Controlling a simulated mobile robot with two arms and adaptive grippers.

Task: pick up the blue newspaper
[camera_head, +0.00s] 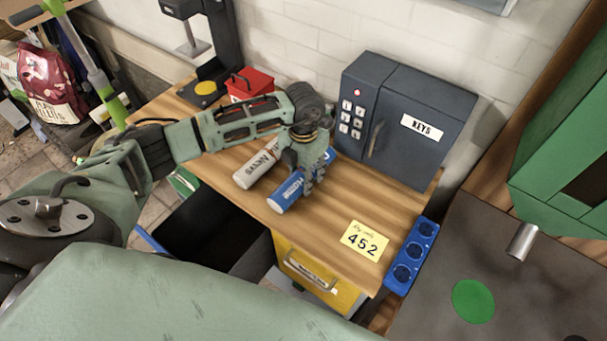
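The blue newspaper (286,193) is a rolled tube with white lettering, lying slantwise on the wooden worktop. My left gripper (309,188) comes down from above over its middle, with fingers at the roll. A bit of blue shows behind the fingers too. The hand hides the middle of the roll, and I cannot tell whether the fingers press on it. The roll seems to rest on the worktop. My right gripper is not in view.
A white rolled newspaper (254,170) lies just left of the blue one. A grey key safe (408,125) stands behind to the right, and a red box (250,84) at the back. A yellow note (364,240) lies on clear worktop (325,218). A blue socket strip (411,256) edges the right side.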

